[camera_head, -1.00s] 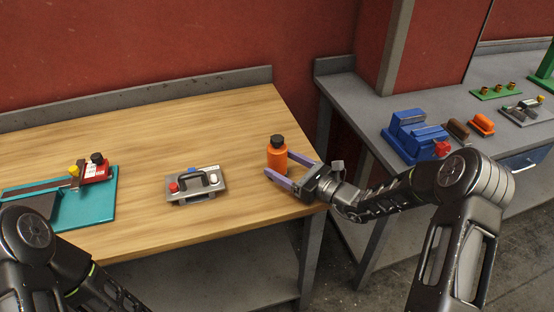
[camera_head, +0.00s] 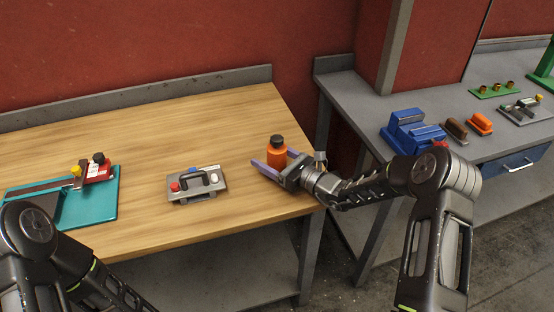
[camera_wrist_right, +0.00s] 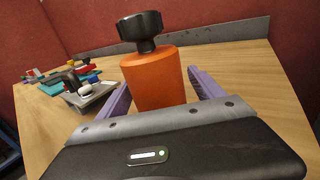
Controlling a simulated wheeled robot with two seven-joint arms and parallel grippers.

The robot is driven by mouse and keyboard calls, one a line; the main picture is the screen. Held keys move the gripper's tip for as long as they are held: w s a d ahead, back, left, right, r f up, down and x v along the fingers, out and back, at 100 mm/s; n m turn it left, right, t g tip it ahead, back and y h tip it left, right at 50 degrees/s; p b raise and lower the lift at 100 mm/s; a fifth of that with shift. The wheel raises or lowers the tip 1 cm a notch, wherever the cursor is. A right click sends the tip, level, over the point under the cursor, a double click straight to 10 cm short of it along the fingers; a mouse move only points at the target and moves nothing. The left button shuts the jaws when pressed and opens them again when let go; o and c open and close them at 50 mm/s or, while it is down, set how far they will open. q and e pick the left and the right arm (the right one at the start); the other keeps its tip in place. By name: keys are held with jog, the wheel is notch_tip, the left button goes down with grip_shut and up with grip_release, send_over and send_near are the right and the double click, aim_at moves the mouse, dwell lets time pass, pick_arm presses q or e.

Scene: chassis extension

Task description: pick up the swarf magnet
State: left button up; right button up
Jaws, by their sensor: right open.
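The swarf magnet appears to be the orange upright cylinder with a black knob (camera_head: 276,154), standing on the wooden table near its right end. It also shows large in the right wrist view (camera_wrist_right: 153,78). My right gripper (camera_head: 272,158) is open, with one purple finger on each side of the orange body. In the right wrist view a strip of table shows between the body and the right finger, so the jaws are not closed on it. The lower part of the body is hidden behind the gripper. My left gripper is out of view; only left arm links show at bottom left.
A grey plate with a handle and red and white knobs (camera_head: 197,185) lies left of the gripper. A teal tray (camera_head: 100,208) with a red-and-black device is farther left. A grey bench (camera_head: 352,95) with a blue vise (camera_head: 412,130) stands at right. Bare wood lies behind the plate.

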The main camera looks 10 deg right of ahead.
aim_at(270, 143)
jog(key=shift+c, duration=0.6)
jog(key=c, duration=1.5)
jog(key=shift+o, duration=0.2)
jog(key=shift+r, duration=0.1)
notch_tip(270, 143, up, 10)
jog(key=shift+f+b, duration=0.1)
jog(key=shift+b, duration=0.75)
